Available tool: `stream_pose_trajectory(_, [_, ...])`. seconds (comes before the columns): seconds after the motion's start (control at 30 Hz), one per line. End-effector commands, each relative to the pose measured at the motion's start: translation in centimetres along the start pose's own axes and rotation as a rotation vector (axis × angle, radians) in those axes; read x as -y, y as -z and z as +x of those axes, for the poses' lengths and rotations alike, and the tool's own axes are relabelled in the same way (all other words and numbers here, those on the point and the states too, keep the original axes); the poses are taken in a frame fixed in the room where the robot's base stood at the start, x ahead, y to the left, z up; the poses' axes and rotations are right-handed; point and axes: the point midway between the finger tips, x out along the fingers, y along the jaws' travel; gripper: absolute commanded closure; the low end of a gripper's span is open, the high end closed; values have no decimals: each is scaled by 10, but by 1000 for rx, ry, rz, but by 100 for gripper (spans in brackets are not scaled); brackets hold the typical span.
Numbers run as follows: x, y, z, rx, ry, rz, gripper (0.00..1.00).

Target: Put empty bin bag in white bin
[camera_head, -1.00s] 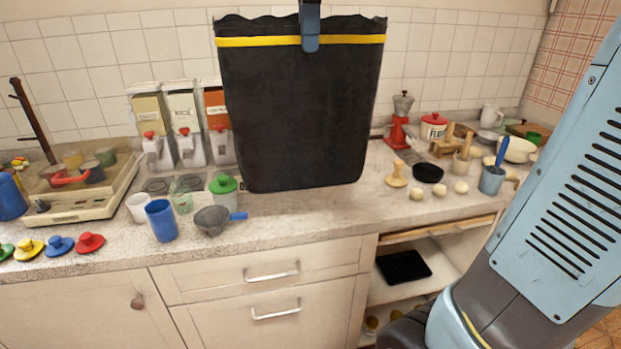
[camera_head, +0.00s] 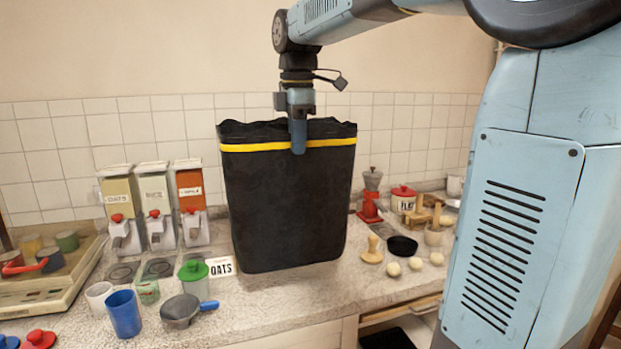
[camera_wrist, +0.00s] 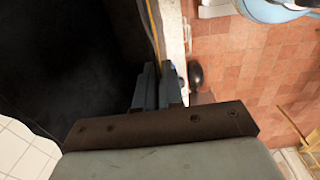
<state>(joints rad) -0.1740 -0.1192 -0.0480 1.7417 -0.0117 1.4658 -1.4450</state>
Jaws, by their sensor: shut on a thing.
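The black bin bag (camera_head: 290,205) with a yellow band near its top hangs upright and open-topped in the middle of the head view. My gripper (camera_head: 298,148) is shut on its near rim, one finger over the outside of the yellow band. In the wrist view the bag's dark inside (camera_wrist: 60,60) fills the left, and my gripper's fingers (camera_wrist: 158,75) pinch its edge. I cannot tell whether the bag's bottom touches the worktop. I cannot make out the white bin in either view.
The worktop (camera_head: 270,305) carries cereal dispensers (camera_head: 155,215), a blue cup (camera_head: 124,314), a green-lidded jar (camera_head: 194,278) and a strainer (camera_head: 181,310) left of the bag. A red coffee maker (camera_head: 370,200) and a black bowl (camera_head: 402,246) stand right. Tiled floor (camera_wrist: 250,60) shows in the wrist view.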

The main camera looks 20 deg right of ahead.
Motion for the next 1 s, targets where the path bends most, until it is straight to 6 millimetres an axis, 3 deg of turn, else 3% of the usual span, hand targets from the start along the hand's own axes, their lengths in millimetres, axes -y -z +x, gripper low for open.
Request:
stream_pose_trajectory(0.23, [-20,-19,39,1,3,0,100])
stream_pose_trajectory(0.57, [-31,-28,57,0,2,0,100])
stream_pose_trajectory(0.8, [-31,-30,86,0,2,-1,100])
stream_pose_trajectory(1.0, [-31,-30,90,0,1,0,100])
